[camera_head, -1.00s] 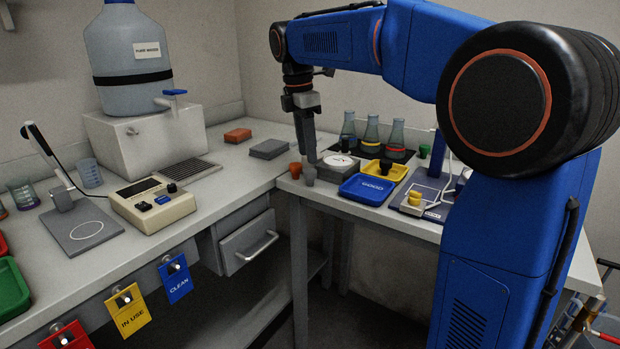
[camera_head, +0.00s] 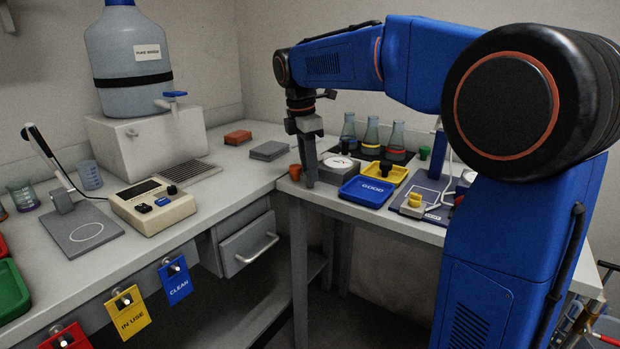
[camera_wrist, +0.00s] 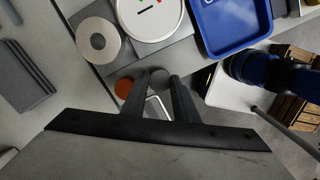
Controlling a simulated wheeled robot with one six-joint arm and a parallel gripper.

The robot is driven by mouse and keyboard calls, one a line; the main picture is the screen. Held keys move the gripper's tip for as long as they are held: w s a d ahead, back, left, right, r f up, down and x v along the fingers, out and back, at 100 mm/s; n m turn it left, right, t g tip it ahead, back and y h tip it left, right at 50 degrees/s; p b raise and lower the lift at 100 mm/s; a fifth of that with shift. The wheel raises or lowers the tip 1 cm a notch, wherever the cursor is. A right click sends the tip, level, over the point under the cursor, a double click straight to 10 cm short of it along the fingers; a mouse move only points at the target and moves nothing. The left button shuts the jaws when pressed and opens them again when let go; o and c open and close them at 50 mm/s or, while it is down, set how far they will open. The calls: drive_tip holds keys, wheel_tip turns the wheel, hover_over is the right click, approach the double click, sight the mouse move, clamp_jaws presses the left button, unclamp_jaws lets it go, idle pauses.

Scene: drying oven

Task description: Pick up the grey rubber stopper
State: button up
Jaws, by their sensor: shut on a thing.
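The grey rubber stopper (camera_wrist: 160,75) shows in the wrist view as a small round grey top between my two fingertips. My gripper (camera_wrist: 160,80) is shut on it, with one dark finger on each side. In the head view my gripper (camera_head: 310,184) points straight down at the left front corner of the right-hand bench, and its fingers hide the grey stopper. I cannot tell whether the stopper touches the bench. An orange stopper (camera_wrist: 124,88) stands close beside the left finger; it also shows in the head view (camera_head: 295,171).
A blue tray (camera_head: 367,191) marked GOOD lies right of my gripper, with a yellow tray (camera_head: 391,172) behind it. A grey device with a round white dial (camera_head: 338,162) is close behind. Several flasks (camera_head: 371,137) stand at the back. The bench's front edge is near.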

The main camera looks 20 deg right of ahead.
wheel_tip(320, 180, up, 14)
drive_tip(key=shift+f, duration=0.25)
idle(1.0)
